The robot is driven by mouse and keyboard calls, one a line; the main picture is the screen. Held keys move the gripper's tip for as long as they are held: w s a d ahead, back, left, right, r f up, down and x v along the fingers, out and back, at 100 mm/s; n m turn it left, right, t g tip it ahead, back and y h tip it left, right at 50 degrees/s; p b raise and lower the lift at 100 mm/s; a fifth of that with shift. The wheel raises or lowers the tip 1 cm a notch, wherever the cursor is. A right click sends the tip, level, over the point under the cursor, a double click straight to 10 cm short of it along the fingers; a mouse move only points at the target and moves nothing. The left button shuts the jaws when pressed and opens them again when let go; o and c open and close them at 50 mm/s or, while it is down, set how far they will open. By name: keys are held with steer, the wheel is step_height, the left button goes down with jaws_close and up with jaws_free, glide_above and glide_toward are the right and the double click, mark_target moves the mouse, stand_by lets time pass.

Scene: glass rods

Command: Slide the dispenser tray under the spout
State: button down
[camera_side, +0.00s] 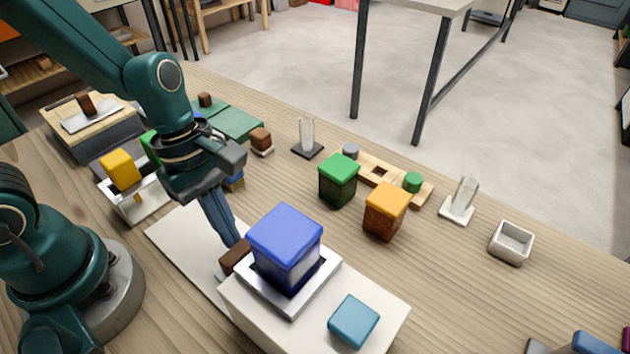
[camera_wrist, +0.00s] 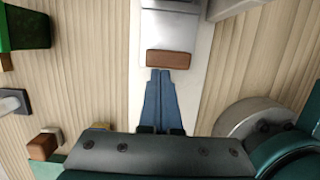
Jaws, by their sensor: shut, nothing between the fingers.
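A grey metal tray or holder (camera_side: 318,284) sits on a white block and carries a blue-lidded container (camera_side: 286,250). A brown handle-like block (camera_side: 235,257) is at its near left end; it also shows in the wrist view (camera_wrist: 172,57) against a pale grey part (camera_wrist: 170,25). I cannot tell for certain which part is the dispenser tray, and I cannot pick out a spout. My gripper (camera_side: 232,242) is shut and empty, its blue fingers pointing down at the brown block. In the wrist view the fingertips (camera_wrist: 162,71) end right beside it; contact is unclear.
The white block (camera_side: 385,297) also bears a light blue block (camera_side: 353,321). Green-lidded (camera_side: 339,180) and orange-lidded (camera_side: 386,211) containers stand behind. A yellow block (camera_side: 120,170) sits in a holder at left. A pale flat board (camera_side: 185,240) lies under my gripper, mostly clear.

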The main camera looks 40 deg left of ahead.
steer(key=s+a+r+m+t+y, duration=0.1)
steer(key=a+r+m+t, duration=0.1)
steer(key=r+m, duration=0.4)
steer(key=s+a+r+m+t+y, duration=0.1)
steer(key=a+r+m+t, duration=0.2)
steer(key=m, duration=0.9)
step_height(320, 180, up, 3)
steer(key=shift+s+a+r+t+y, duration=0.2)
steer(key=shift+s+a+t+y, duration=0.1)
steer(key=shift+a+y, duration=0.15)
